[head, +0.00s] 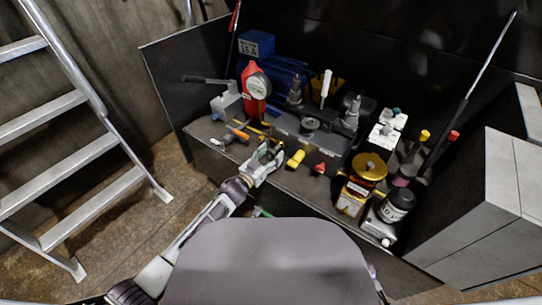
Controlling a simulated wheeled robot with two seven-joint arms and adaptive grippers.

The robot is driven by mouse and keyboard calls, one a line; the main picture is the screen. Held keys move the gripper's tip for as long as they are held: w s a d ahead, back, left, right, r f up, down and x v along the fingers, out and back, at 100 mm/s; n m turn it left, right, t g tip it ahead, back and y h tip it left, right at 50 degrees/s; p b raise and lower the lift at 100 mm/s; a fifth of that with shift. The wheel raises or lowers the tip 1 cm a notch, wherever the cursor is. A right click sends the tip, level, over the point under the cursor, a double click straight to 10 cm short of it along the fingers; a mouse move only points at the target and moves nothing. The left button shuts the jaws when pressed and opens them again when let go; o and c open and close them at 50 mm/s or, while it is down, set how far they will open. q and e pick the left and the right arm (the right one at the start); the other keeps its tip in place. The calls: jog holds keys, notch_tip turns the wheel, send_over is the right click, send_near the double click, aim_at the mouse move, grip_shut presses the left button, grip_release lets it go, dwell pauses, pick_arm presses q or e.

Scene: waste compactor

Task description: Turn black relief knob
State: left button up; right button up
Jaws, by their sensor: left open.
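A dark grey valve block (325,143) sits in the middle of the open compartment. A round black knob (310,124) lies on its top front; I take it for the relief knob. Two upright dark cylindrical fittings, one on the left (295,91) and one on the right (352,112), stand on the block. My left gripper (268,154) is open and empty, in front of the block and to the lower left of the black knob, apart from it. My right gripper is out of view.
A red-bodied gauge (256,88) stands behind left. A yellow handle (296,159) and a red knob (320,169) are at the block's front. A gold-topped can (369,167) and a black bottle (396,206) stand right. A ladder (75,150) is at far left.

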pick_arm(q)
jog(key=shift+w+d, duration=0.1)
jog(key=shift+w, duration=0.05)
jog(key=c, duration=1)
jog(key=shift+c, duration=0.2)
jog(key=shift+m, duration=0.4)
